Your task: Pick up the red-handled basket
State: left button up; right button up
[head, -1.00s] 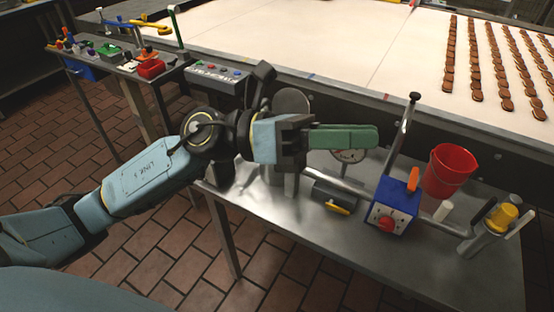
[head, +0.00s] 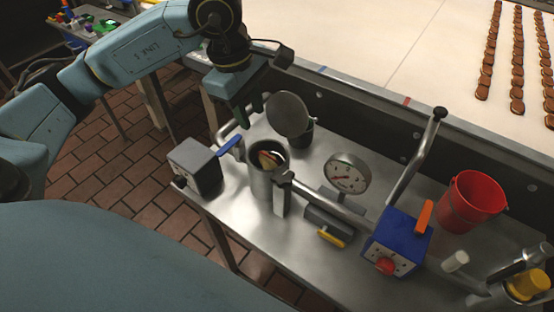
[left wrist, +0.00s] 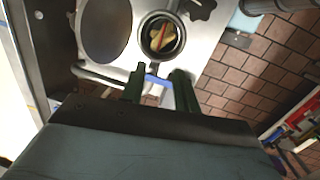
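I cannot clearly make out a red-handled basket. A steel pot (head: 268,178) on the metal bench holds something red and yellow (head: 268,159), too small to identify; it also shows in the left wrist view (left wrist: 163,36). My left gripper (head: 238,108) points down above the bench's left end, near a blue handle (head: 230,146) beside a grey box. In the left wrist view its green fingers (left wrist: 158,84) are apart, with the blue handle (left wrist: 157,80) seen between them; contact cannot be told. It holds nothing visible. My right gripper is out of view.
The bench (head: 270,250) also carries a grey box (head: 195,168), a round dial (head: 347,175), a blue box (head: 398,238) with an upright lever, and a red bucket (head: 472,203). A pale conveyor (head: 380,45) with rows of brown biscuits lies behind. Another cluttered table stands at upper left.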

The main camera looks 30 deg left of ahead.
pick_arm(q)
send_over(268, 156)
jog(key=s+a, duration=0.2)
notch_tip(268, 156, down, 6)
jog(key=shift+w+d+f, duration=0.15)
jog(key=shift+w+f, duration=0.15)
jog(key=shift+f, duration=0.05)
jog(key=shift+w+d+f, duration=0.1)
jog(key=shift+d+f, duration=0.15)
jog(key=shift+f, duration=0.4)
jog(key=f, duration=0.2)
jog(key=w+f, duration=0.1)
jog(key=shift+d+f+b, duration=0.2)
jog(key=shift+d+b, duration=0.1)
jog(key=shift+d, duration=0.1)
jog(key=shift+f, duration=0.2)
jog(key=shift+c, duration=0.3)
grip_shut()
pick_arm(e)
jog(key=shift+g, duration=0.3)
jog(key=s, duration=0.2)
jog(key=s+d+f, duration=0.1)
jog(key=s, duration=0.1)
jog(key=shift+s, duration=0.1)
